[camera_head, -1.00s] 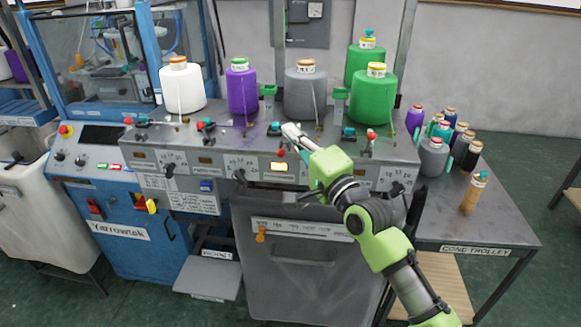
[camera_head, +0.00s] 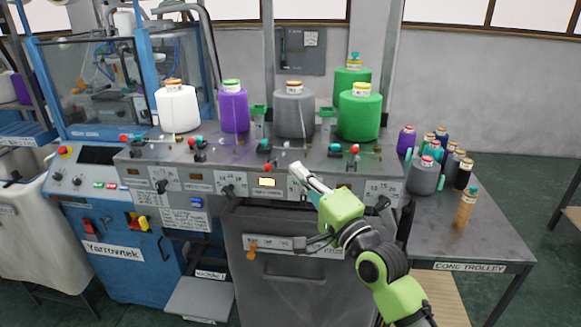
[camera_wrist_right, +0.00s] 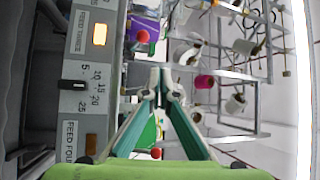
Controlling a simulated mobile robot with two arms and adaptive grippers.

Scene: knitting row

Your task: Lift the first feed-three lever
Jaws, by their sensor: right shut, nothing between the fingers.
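The feed-three panel is marked by a lit amber window (camera_head: 267,182) on the machine's sloping front. Above it on the deck, a short lever with a red ball (camera_head: 267,168) and a teal part (camera_head: 264,147) stand in front of the grey cone. In the wrist view the red ball (camera_wrist_right: 143,36) shows beside the lit window (camera_wrist_right: 99,34) and the FEED THREE label. My right gripper (camera_head: 296,168) is shut and empty, just right of that red ball and apart from it. Its fingertips (camera_wrist_right: 161,92) meet in the wrist view. My left gripper is out of view.
White (camera_head: 178,108), purple (camera_head: 233,112), grey (camera_head: 294,114) and green (camera_head: 358,117) cones stand on the deck behind the levers. Similar red-ball levers sit left and right. A black knob (camera_wrist_right: 73,84) projects from the panel. The cone trolley (camera_head: 485,235) at right holds several small cones.

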